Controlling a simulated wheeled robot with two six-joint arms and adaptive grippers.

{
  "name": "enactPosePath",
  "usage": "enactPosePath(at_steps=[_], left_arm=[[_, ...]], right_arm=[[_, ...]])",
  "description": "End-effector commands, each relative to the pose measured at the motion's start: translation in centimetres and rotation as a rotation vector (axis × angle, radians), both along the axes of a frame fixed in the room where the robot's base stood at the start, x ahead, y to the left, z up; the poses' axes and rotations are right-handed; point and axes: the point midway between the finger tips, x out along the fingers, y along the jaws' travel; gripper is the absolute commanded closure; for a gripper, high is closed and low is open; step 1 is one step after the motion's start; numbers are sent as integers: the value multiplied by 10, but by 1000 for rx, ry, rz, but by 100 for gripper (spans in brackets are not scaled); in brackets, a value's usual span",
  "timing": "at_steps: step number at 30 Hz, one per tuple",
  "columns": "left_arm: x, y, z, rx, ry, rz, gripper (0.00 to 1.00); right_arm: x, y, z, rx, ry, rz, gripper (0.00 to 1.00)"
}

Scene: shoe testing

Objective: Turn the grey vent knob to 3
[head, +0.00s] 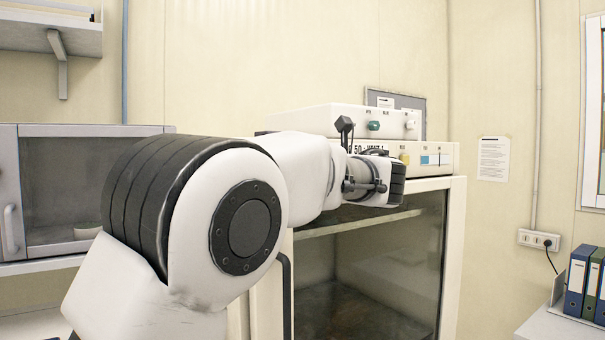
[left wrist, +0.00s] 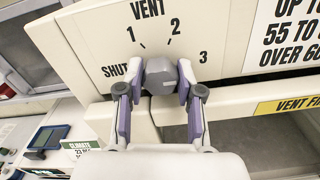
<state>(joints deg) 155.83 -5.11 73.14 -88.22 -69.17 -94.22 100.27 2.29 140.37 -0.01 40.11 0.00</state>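In the left wrist view the grey vent knob (left wrist: 162,78) sits on a pale panel below the word VENT, with SHUT, 1, 2 and 3 marked around it. My left gripper (left wrist: 161,82) has one purple-padded finger on each side of the knob, with the tips against its sides or nearly so. No pointer on the knob shows clearly, so I cannot tell its setting. In the head view my left arm reaches to the front of the oven (head: 454,255), and its end hides the knob. My right gripper is in neither view.
A grey cabinet (head: 85,131) stands at the left. Blue binders (head: 575,290) stand at the right. A CLIMATE label (left wrist: 82,146) shows low in the left wrist view.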

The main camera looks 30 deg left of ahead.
Motion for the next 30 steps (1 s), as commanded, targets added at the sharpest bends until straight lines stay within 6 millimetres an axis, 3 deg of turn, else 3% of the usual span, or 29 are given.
enactPosePath(at_steps=[1,2,14,24,30], left_arm=[[-1,0,3,2,-5,-1,47],[0,0,3,1,-5,-1,39],[-3,-8,1,0,-1,-1,39],[-33,-81,2,5,-4,-1,39],[-44,-108,0,0,-2,0,39]], right_arm=[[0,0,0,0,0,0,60],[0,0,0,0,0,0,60],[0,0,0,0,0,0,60],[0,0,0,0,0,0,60],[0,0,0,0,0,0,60]])
